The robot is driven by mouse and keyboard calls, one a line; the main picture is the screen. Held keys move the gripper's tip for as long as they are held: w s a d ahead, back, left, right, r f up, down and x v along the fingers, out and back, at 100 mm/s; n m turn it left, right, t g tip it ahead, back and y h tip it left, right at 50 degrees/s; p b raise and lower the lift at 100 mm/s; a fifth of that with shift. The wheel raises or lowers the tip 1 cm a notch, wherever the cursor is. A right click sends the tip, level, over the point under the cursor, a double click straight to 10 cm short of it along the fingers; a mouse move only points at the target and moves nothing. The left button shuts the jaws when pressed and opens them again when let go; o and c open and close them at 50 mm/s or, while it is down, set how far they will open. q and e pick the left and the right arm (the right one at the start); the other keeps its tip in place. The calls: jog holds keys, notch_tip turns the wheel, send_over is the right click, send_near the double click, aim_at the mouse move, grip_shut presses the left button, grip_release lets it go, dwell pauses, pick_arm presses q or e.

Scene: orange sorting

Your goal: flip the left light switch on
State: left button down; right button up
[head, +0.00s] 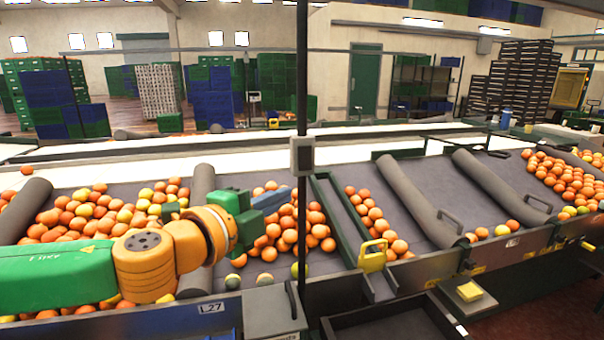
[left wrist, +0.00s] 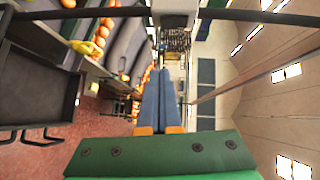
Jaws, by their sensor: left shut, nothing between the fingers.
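A small grey switch box (head: 302,155) is fixed to a thin black upright post at the middle of the head view. Its rockers are too small to tell apart, so I cannot see which way the left switch stands. A pale box, apparently the same one, shows at the top of the left wrist view (left wrist: 174,8). My left gripper (head: 287,192) has blue fingers, shut and empty, pointing right just below and left of the box. In the left wrist view its fingertips (left wrist: 160,72) lie below the box, apart from it in the picture. My right gripper is not in view.
The black post (head: 302,80) stands close to my fingers. Sloping grey belts with oranges (head: 80,215) lie behind and below my left arm. A yellow handle (head: 372,256) and a dark tray (head: 400,322) are at lower right. Stacked crates (head: 45,95) stand far back.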

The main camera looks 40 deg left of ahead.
pick_arm(q)
jog(key=r, duration=0.1)
jog(key=p, duration=0.4)
send_near(311, 167)
jog(key=w+d, duration=0.2)
jog(key=d, duration=0.1)
jog(key=w+a, duration=0.1)
jog(key=w+p, duration=0.1)
jog(key=w+a, duration=0.1)
jog(key=shift+w+a+f, duration=0.25)
jog(key=shift+a+f, duration=0.05)
jog(key=shift+a, duration=0.1)
jog(key=shift+w+a, duration=0.1)
jog(key=shift+a, duration=0.15)
jog(key=shift+d, duration=0.1)
